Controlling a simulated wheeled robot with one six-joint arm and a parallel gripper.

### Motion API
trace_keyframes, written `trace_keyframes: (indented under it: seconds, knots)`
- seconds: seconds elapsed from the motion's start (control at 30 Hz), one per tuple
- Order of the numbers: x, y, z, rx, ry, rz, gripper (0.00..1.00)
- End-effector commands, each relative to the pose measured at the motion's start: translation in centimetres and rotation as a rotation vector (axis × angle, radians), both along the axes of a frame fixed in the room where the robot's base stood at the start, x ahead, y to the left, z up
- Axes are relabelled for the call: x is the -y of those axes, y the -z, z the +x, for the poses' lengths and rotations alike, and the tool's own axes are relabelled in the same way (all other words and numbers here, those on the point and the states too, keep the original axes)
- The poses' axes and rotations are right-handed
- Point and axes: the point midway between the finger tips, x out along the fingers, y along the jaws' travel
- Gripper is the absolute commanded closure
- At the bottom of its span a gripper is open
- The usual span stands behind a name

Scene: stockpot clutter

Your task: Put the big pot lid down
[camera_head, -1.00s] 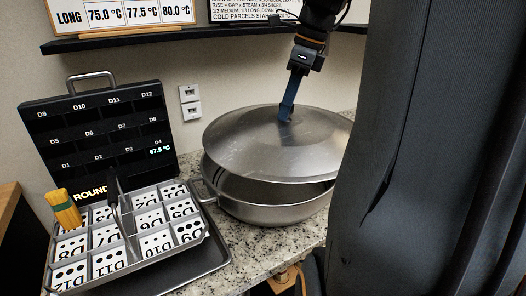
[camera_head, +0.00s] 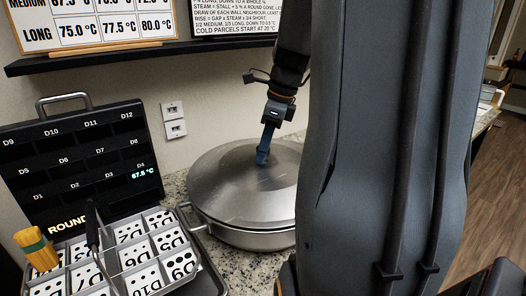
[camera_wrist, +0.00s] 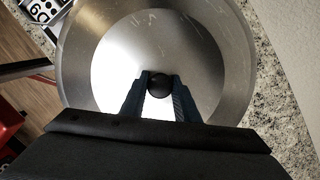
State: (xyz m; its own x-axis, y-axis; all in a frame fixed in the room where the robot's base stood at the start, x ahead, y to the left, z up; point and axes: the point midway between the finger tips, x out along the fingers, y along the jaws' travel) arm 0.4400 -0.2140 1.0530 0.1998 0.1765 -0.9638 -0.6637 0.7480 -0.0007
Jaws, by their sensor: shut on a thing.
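The big pot lid (camera_head: 232,184) is a wide, brushed-steel dome. In the head view it lies level over the steel pot (camera_head: 243,236), with little or no gap at the front edge; my arm hides its right side. My gripper (camera_head: 263,158) points down at the lid's centre, its blue fingers shut on the knob. In the wrist view the lid (camera_wrist: 100,45) fills the middle, and the black knob (camera_wrist: 159,84) sits between the two fingertips of my gripper (camera_wrist: 159,88). Whether the rim is fully seated all round is hidden.
The pot stands on a speckled granite counter (camera_head: 236,268). A dark shelf (camera_head: 130,54) hangs above, near my arm.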

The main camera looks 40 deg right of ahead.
Motion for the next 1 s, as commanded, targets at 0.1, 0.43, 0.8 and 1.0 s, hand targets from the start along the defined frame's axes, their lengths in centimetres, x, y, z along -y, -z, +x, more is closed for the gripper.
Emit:
trace_keyframes:
  seconds: [0.1, 0.43, 0.8, 1.0]
  knots:
    - [-0.1, 0.9, 0.0, 0.0, 0.0, 0.0, 1.0]
    - [-0.1, 1.2, 0.0, 0.0, -0.002, 0.0, 0.7]
    - [-0.1, 1.1, 0.1, 0.0, -0.002, 0.0, 0.53]
    - [0.2, -0.3, -0.1, 0.004, -0.002, -0.003, 0.53]
